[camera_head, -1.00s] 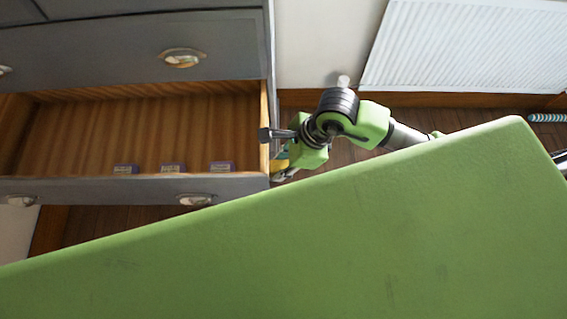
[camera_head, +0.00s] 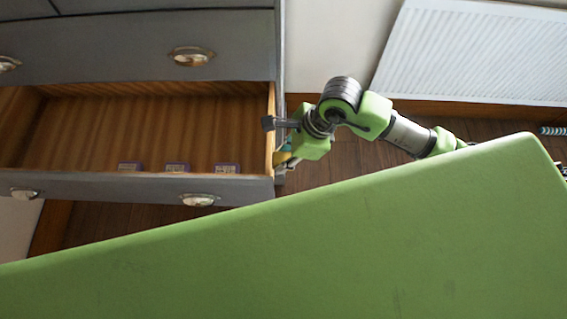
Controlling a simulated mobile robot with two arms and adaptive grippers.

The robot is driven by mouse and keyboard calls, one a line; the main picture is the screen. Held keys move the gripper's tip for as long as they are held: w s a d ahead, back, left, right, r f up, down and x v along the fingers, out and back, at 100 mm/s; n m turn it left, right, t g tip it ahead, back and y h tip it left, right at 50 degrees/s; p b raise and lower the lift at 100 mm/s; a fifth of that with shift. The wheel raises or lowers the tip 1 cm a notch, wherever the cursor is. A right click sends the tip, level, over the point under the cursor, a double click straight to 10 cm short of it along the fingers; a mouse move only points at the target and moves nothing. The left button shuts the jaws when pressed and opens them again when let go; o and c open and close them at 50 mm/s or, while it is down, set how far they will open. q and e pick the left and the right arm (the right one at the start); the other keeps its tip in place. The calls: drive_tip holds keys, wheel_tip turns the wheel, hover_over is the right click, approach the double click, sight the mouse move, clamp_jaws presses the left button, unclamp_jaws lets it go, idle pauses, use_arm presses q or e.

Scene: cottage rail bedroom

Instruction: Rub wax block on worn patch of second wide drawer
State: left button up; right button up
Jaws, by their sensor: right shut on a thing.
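The wide drawer (camera_head: 150,118) is pulled open from a grey chest, its wooden inside showing. My right gripper (camera_head: 283,158) is at the outer right side of the drawer, close to the front corner. It is shut on a small yellowish thing, likely the wax block (camera_head: 283,157), mostly hidden by the gripper and wrist. I cannot tell whether it touches the drawer side. The worn patch cannot be made out. My left gripper is not in view.
Several small purple-edged boxes (camera_head: 177,168) stand along the drawer's front inside. A closed drawer with a cup handle (camera_head: 191,56) is above. A white radiator (camera_head: 480,50) is on the wall at right. Wooden floor (camera_head: 350,165) shows below my right arm.

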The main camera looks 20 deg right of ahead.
drive_tip(key=shift+w+d, duration=0.15)
drive_tip(key=shift+w, duration=0.3)
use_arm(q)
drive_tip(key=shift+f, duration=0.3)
use_arm(e)
drive_tip(key=shift+s+a+r, duration=0.1)
drive_tip(key=shift+s+a, duration=0.15)
drive_tip(key=shift+s, duration=0.4)
drive_tip(key=shift+s+a+f, duration=0.1)
drive_tip(key=shift+s+a, duration=0.2)
drive_tip(key=shift+s, duration=0.3)
drive_tip(key=shift+s+a+r, duration=0.1)
drive_tip(key=shift+s+a, duration=0.15)
drive_tip(key=shift+s, duration=0.4)
use_arm(q)
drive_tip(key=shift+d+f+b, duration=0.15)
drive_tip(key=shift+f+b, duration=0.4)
drive_tip(key=shift+b, duration=0.1)
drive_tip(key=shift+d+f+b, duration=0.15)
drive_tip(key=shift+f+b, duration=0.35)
drive_tip(key=shift+b, duration=0.1)
use_arm(e)
drive_tip(key=s+d, duration=0.2)
drive_tip(key=d, duration=0.5)
drive_tip(key=shift+d, duration=0.4)
